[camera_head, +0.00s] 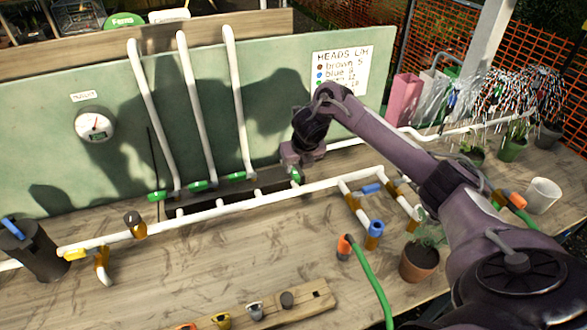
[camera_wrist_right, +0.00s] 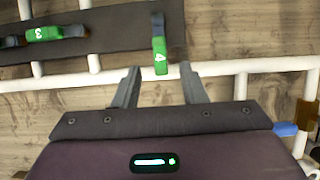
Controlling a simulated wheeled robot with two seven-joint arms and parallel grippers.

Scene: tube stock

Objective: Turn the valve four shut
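The valve four handle (camera_wrist_right: 159,55) is green with a white "4" in the right wrist view, and it points along the short branch pipes. It also shows in the head view (camera_head: 296,175), partly hidden by my right gripper. My right gripper (camera_wrist_right: 159,84) is open, with its two grey fingers apart. The handle's near end lies at the gap between the fingertips, with no contact visible. In the head view my right gripper (camera_head: 297,166) is at the handle. The valve three handle (camera_wrist_right: 45,33) lies crosswise to its branch. My left gripper is not in view.
Other green valve handles (camera_head: 197,186) sit in a row to the left. The white main pipe (camera_head: 225,208) runs along the wooden bench. A green panel (camera_head: 270,85) with a gauge (camera_head: 95,126) stands behind. A potted plant (camera_head: 419,262) and green hose (camera_head: 371,285) are nearer.

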